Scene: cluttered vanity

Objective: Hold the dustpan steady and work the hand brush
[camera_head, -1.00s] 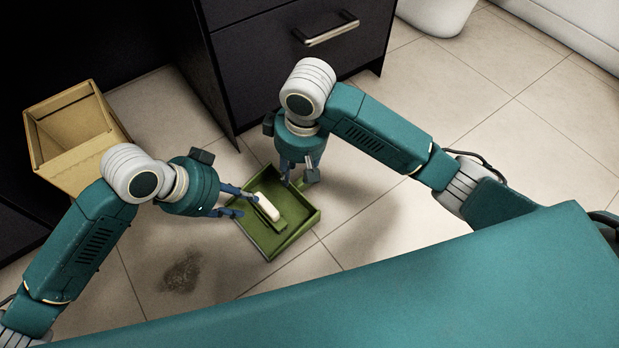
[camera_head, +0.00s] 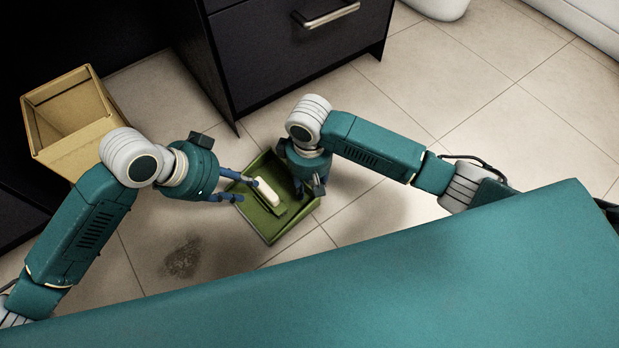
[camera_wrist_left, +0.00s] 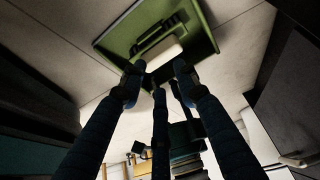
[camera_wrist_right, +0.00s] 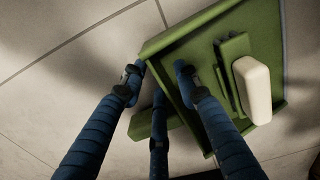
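The green dustpan (camera_head: 272,232) lies on the tiled floor. The hand brush (camera_head: 268,193), with a cream block and a green part, lies inside it. My left gripper (camera_head: 242,189) is open at the pan's left side, fingers pointing at the brush. In the left wrist view the cream block (camera_wrist_left: 163,52) is just beyond the spread fingertips; contact is unclear. My right gripper (camera_head: 312,190) is low at the pan's right side. In the right wrist view its fingers (camera_wrist_right: 160,78) are spread on either side of the dustpan's (camera_wrist_right: 265,30) edge, with nothing visibly clamped.
A dark dirt patch (camera_head: 183,258) is on the floor left of the pan. An open tan box (camera_head: 75,150) stands at the left. A dark drawer cabinet (camera_head: 290,60) is behind the pan. A white container (camera_head: 437,8) stands at the back. Floor to the right is clear.

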